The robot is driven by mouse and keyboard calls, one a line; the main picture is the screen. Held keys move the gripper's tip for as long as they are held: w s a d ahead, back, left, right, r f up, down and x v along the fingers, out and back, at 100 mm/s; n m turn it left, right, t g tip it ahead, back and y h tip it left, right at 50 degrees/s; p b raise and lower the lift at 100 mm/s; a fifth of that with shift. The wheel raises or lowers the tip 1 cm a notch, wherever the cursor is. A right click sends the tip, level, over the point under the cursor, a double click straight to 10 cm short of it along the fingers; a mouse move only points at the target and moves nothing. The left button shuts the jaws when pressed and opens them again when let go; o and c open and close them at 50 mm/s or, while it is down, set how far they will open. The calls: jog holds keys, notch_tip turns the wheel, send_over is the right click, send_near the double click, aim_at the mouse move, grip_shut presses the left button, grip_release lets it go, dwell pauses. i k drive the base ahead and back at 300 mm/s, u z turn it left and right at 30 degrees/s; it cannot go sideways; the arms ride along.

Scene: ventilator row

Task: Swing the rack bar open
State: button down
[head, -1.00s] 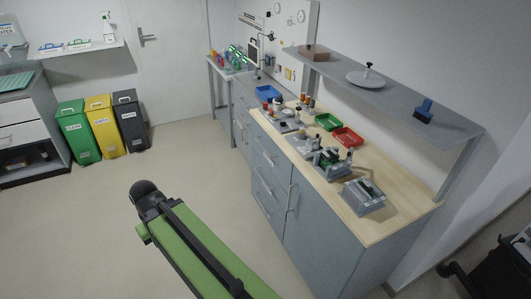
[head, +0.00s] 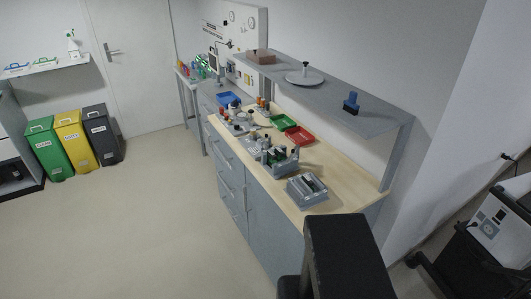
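I cannot pick out the rack bar for certain. A grey rack (head: 307,190) with dark and pale slots sits at the near end of the wooden worktop (head: 345,178). Just behind it stands another grey holder (head: 282,163) with several small upright bottles and dark green parts. Any bar on these is too small to tell open from closed. A black part of my arm rises at the bottom centre-right, in front of the cabinet. My gripper's fingers do not show.
A grey shelf (head: 335,97) overhangs the worktop's back. Red (head: 299,136) and green (head: 283,122) trays lie behind the holders. A white machine (head: 500,222) on a dark wheeled stand is at right. Floor left of the cabinets (head: 262,222) is clear.

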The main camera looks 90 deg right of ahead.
aim_at(293, 150)
jog(key=u, duration=0.15)
jog(key=k, duration=1.1)
jog(key=z, duration=1.05)
jog(key=i, duration=1)
jog(key=z, duration=0.05)
